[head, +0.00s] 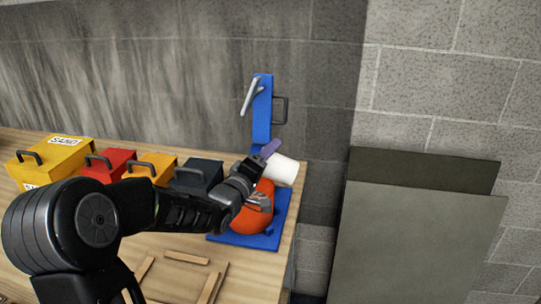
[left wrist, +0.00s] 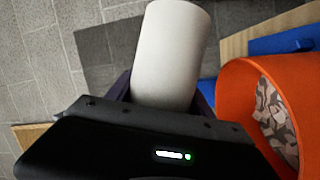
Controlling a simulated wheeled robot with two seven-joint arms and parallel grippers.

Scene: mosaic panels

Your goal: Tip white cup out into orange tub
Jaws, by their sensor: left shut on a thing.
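The white cup (head: 283,170) is held tilted over the right side of the orange tub (head: 256,207) in the head view. My left gripper (head: 265,159) is shut on the cup. In the left wrist view the cup (left wrist: 172,55) lies between the dark fingers (left wrist: 160,95), and the inside of the cup is hidden. The orange tub (left wrist: 236,88) shows beside the cup, with grey and beige mottled pieces (left wrist: 277,125) inside it. In the head view the tub stands on a blue base, partly hidden by my left gripper and arm. My right gripper is not in view.
The blue base (head: 236,239) has an upright blue post (head: 262,110) behind it. Yellow (head: 52,160), red (head: 108,162), orange-yellow and dark (head: 200,174) lidded boxes line the bench's back. Wooden strips (head: 186,257) lie in front. Grey panels (head: 415,240) lean on the wall at right.

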